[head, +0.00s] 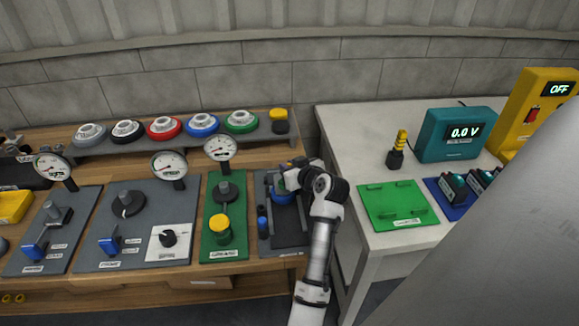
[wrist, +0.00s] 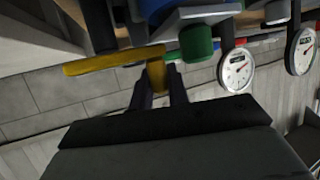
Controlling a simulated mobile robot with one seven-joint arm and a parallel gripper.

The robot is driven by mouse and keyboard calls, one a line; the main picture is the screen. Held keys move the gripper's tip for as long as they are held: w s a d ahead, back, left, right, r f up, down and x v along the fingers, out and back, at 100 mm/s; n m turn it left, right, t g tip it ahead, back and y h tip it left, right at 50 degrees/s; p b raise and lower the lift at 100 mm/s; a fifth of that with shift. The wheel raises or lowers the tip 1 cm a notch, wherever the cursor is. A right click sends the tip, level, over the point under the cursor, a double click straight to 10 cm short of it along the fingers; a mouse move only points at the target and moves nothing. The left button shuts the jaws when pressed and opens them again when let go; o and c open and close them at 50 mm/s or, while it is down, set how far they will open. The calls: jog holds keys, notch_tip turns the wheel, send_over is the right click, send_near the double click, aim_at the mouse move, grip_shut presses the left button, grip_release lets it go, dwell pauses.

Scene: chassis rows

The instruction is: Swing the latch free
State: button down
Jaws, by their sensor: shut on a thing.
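The latch looks like a yellow bar (wrist: 115,60) with a short yellow stub (wrist: 157,76) in the wrist view. My gripper (wrist: 160,82) is shut on the stub, with one dark finger on each side. In the head view my gripper (head: 292,172) is over the dark grey plate (head: 290,241) at the right end of the wooden bench. A bit of yellow shows at its tip. A blue round part (head: 283,197) sits just below it on that plate. My arm hides much of the latch and the plate's right side.
A green plate (head: 208,240) with a yellow knob and a gauge (head: 220,148) stands close on the left. A shelf (head: 185,140) with coloured round parts runs behind. A white table (head: 345,150) is on the right, past a gap. A green cylinder (wrist: 196,43) is near my fingers.

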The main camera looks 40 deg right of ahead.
jog(key=shift+w, duration=0.1)
jog(key=m+h, duration=0.1)
jog(key=m+g+h+p, duration=0.1)
jog(key=w+m+h, duration=0.1)
jog(key=shift+d+r+m+h, duration=0.1)
jog(key=shift+d+m+h, duration=0.2)
jog(key=shift+h, duration=0.1)
jog(key=m+g+h, duration=0.2)
jog(key=d+m+h+p, duration=0.1)
jog(key=shift+w+m+g+h, duration=0.3)
jog(key=shift+w+g, duration=0.1)
jog(key=m+g+b, duration=0.1)
jog(key=d+m+g+h, duration=0.1)
jog(key=m+g+h+b, duration=0.1)
jog(key=shift+w+d+f+b, duration=0.15)
jog(key=shift+d+f+b, duration=0.05)
jog(key=shift+f+b, duration=0.1)
jog(key=shift+d+r+m+g+h+b, duration=0.1)
jog(key=shift+d+m+g+h+b, duration=0.2)
jog(key=shift+m+g+b, duration=0.45)
jog(key=shift+d+r+m+g+h+b, duration=0.1)
jog(key=shift+d+m+g+h+b, duration=0.15)
jog(key=shift+m+g+b, duration=0.45)
jog(key=c, duration=1.3)
grip_release()
jog(key=shift+c, duration=0.2)
jog(key=shift+a+h, duration=0.15)
jog(key=shift+h, duration=0.1)
